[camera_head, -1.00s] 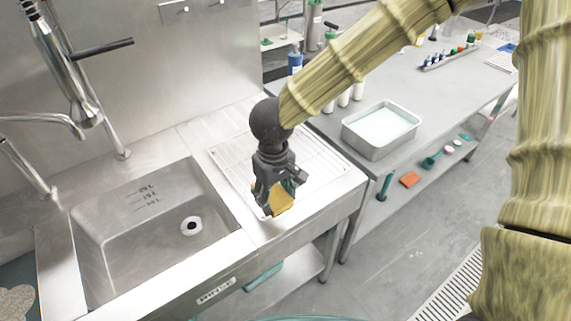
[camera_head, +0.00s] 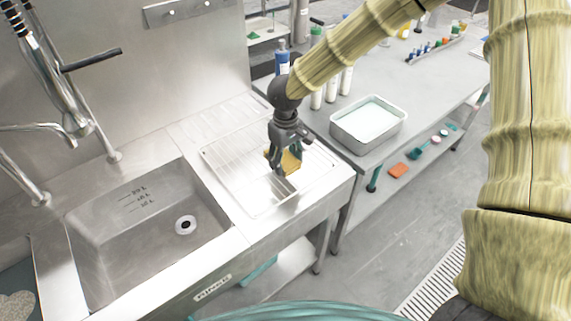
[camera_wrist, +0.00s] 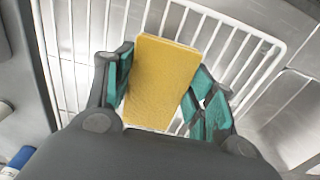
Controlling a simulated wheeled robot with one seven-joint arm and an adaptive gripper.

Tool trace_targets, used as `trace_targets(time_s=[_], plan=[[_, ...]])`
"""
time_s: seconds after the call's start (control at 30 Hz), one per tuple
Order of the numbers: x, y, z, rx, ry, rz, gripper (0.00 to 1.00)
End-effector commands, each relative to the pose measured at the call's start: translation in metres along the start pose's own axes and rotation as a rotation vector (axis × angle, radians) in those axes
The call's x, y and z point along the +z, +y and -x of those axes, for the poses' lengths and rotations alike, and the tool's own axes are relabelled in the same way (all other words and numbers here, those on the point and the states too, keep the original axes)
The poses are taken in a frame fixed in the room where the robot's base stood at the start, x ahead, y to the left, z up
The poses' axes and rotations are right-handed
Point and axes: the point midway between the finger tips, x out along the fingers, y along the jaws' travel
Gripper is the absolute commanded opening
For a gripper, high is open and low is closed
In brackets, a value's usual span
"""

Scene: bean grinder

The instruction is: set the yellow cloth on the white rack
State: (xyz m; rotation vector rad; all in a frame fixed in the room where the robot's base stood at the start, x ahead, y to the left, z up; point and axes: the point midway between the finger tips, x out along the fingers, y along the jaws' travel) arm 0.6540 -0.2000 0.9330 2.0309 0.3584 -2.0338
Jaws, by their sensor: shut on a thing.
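The yellow cloth (camera_head: 289,160) is a flat, stiff-looking rectangle. It also shows in the wrist view (camera_wrist: 160,82), upright between the teal finger pads. My gripper (camera_head: 284,165) is shut on the cloth, and in the wrist view the two fingers (camera_wrist: 160,95) flank it. The white rack (camera_head: 238,186) is a wire rack lying on the drainboard right of the sink. Its wires (camera_wrist: 250,45) show behind the cloth in the wrist view. My gripper holds the cloth over the rack; whether the cloth's lower edge touches the wires cannot be told.
The sink basin (camera_head: 150,228) is left of the rack, with a tall tap (camera_head: 82,110) behind it. A metal tray (camera_head: 369,124) and white bottles stand on the grey side table to the right. A blue-labelled bottle (camera_head: 282,62) stands behind my wrist.

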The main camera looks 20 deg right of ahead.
Motion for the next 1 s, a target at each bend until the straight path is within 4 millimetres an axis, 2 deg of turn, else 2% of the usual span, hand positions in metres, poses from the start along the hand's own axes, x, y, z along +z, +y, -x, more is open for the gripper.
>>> trace_targets(time_s=[0.1,0.3,0.73,0.77,0.87,1.0], plan=[[0.001,0.0,-0.013,0.002,-0.003,0.002,0.36],[0.0,0.0,-0.026,0.002,-0.001,0.001,0.36],[0.0,-0.001,-0.03,-0.001,-0.001,0.0,0.36],[0.0,-0.001,-0.031,0.0,-0.001,-0.001,0.58],[0.0,-0.001,-0.03,0.0,0.0,0.0,0.76],[0.0,-0.001,-0.03,0.0,0.0,0.0,0.76]])
